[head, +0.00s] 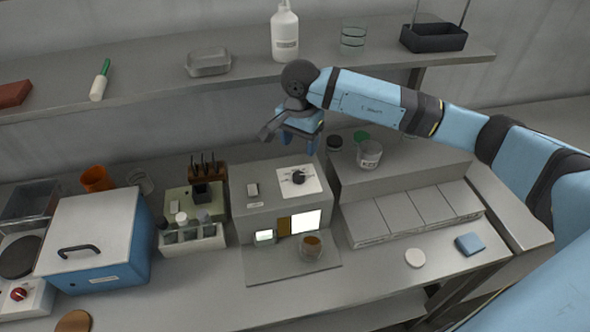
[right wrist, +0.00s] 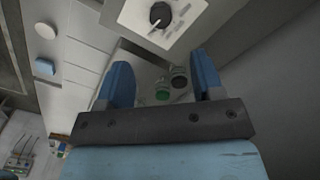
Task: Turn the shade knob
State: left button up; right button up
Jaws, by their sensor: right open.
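The shade knob (head: 299,177) is a round black knob with a pale pointer line on a white plate (head: 285,187). The plate lies on top of a grey box (head: 254,205); the knob also shows at the top of the right wrist view (right wrist: 160,14). On the box front is a bright window (head: 307,221) with a brown panel (head: 284,226) at its left. My right gripper (head: 298,143) is open and empty, above and behind the knob and apart from it. Its two blue fingers (right wrist: 162,62) point toward the knob's side in the wrist view. My left gripper is not in view.
Bottles in a rack (head: 190,238) stand left of the box. A shelf (head: 245,72) runs behind.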

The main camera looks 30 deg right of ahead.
aim_at(299, 174)
notch_tip(299, 174, down, 10)
jog(key=shift+r+p, duration=0.1)
jog(key=shift+p, duration=1.1)
jog(key=shift+f, duration=0.7)
jog(key=c, duration=0.9)
